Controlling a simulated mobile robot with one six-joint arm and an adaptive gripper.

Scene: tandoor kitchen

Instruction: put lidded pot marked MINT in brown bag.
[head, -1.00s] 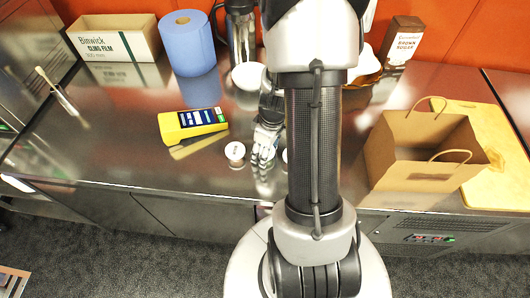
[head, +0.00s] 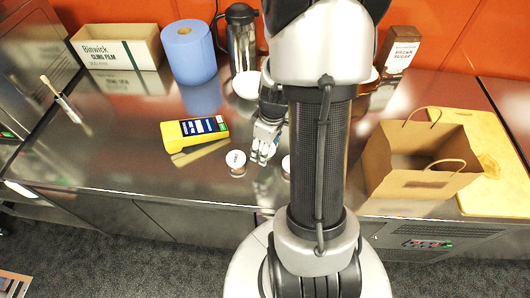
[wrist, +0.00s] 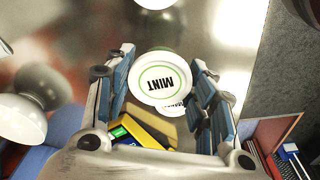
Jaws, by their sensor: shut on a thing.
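The lidded pot marked MINT (wrist: 163,78) has a white lid with a green ring and shows between my fingers in the wrist view. My gripper (wrist: 160,85) is shut on it, one finger on each side. In the head view my gripper (head: 263,155) is low over the steel counter. A white lid (head: 286,164) beside it is partly hidden by my arm; I cannot tell there whether it is the MINT pot. The brown bag (head: 410,183) stands open and upright at the right, with two handles.
Another white-lidded pot (head: 236,159) stands left of my gripper. A yellow device (head: 180,137) lies farther left. A blue roll (head: 188,50), a cling film box (head: 120,45), a flask (head: 241,40) and a brown sugar box (head: 400,48) stand behind. A wooden board (head: 490,200) lies right of the bag.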

